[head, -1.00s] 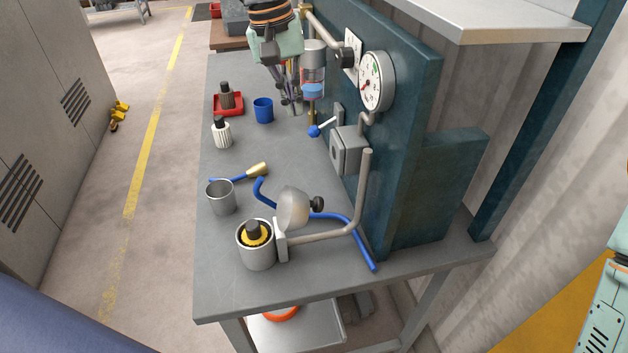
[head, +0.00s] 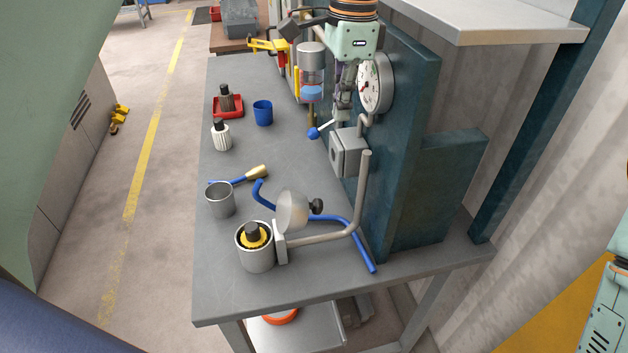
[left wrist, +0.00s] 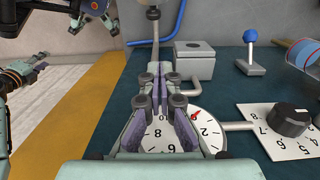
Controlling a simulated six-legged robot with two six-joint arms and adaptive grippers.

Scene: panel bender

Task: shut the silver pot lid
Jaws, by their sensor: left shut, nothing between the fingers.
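The silver pot (head: 256,258) stands at the near end of the bench with a black-and-yellow object inside. Its round silver lid (head: 291,211) is open, tilted up on a bracket beside the pot, its black knob (head: 316,206) facing right. My left gripper (head: 342,112) is shut and empty in front of the teal panel by the dial gauge, well behind the lid.
A bent grey pipe (head: 362,195) and a blue tube (head: 360,240) lie close to the lid. The grey valve box (head: 349,152) and blue-knobbed lever (head: 315,133) stick out below the gripper. A metal cup (head: 220,203) stands left.

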